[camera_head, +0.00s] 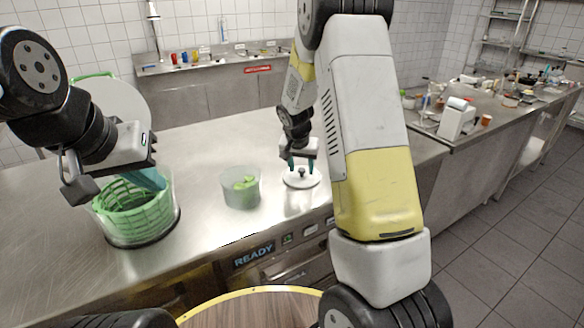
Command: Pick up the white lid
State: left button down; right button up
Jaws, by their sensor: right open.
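The white lid (293,181) lies on the steel counter, with a small dark knob at its middle. My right gripper (301,167) is right above the lid, with its teal fingers pointing down on either side of the knob. It is open; whether a finger touches the lid I cannot tell. My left gripper (147,178) is at the left, over a clear round bowl (172,215) with a green basket (128,215) in it. Its fingers are partly hidden by its own body and the bowl, so its opening is unclear.
A clear container (239,196) with green pieces in it stands just left of the lid. A large round lid with a green handle (112,100) stands behind my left arm. The counter (215,145) is bare behind the container. A cluttered side counter (430,145) is at the right.

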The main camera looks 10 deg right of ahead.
jog(key=shift+w+f, duration=0.1)
jog(key=shift+f, duration=0.15)
grip_shut()
jog(key=shift+r, duration=0.15)
